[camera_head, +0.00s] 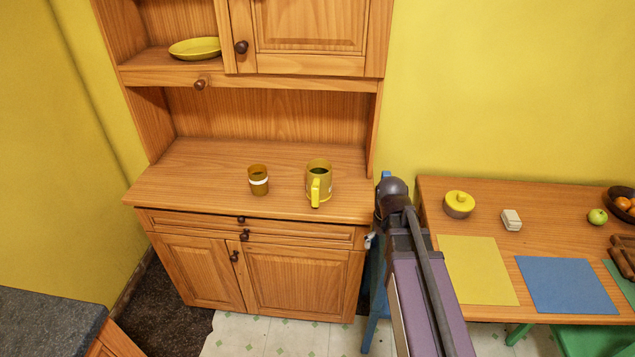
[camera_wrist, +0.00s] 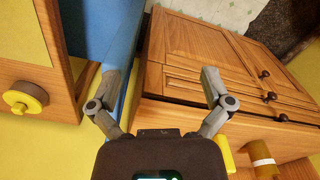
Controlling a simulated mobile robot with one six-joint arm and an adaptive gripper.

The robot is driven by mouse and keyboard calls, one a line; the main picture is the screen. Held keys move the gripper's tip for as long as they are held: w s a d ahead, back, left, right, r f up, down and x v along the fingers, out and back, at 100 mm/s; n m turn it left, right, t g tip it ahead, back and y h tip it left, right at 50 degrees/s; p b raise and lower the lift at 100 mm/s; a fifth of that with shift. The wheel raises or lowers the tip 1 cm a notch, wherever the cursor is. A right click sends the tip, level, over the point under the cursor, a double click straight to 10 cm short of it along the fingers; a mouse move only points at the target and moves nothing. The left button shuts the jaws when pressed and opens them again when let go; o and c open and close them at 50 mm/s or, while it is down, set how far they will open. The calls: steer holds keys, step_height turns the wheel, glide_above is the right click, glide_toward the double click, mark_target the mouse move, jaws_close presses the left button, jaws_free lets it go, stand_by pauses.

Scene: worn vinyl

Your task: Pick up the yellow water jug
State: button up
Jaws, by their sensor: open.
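The yellow water jug (camera_head: 319,182) stands upright on the wooden cabinet's counter, near its front right, with its bright yellow handle facing the front. In the wrist view a piece of the yellow jug (camera_wrist: 226,153) shows at the lower right, mostly hidden behind the gripper's body. My gripper (camera_wrist: 160,82) is open and empty, its two fingers spread in front of the cabinet's right side. It is apart from the jug. In the head view my arm stands right of the cabinet and mostly hides the gripper.
A brown cup (camera_head: 258,180) with a white band stands left of the jug. A yellow plate (camera_head: 195,48) lies on the shelf above. The table (camera_head: 430,195) at right carries a yellow-lidded pot (camera_head: 459,204), a small white block (camera_head: 511,220), fruit and placemats. The counter's left is clear.

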steer(key=w+a+r+n+p, duration=0.75)
steer(key=w+a+r, duration=0.25)
steer(key=w, duration=0.3)
step_height(320, 180, up, 5)
steer(key=n+p, duration=0.6)
steer(key=p, duration=0.1)
glide_above(315, 183)
steer(key=shift+r+b, duration=0.15)
steer(key=shift+b, duration=0.15)
step_height(315, 183, down, 9)
steer(key=b, duration=0.8)
steer(key=shift+r+b, duration=0.2)
steer(key=shift+b, duration=0.1)
steer(key=shift+f, duration=0.1)
steer(key=shift+f+b, duration=2.5)
steer(key=shift+b, duration=0.1)
steer(key=shift+c, duration=0.2)
steer(key=c, duration=1)
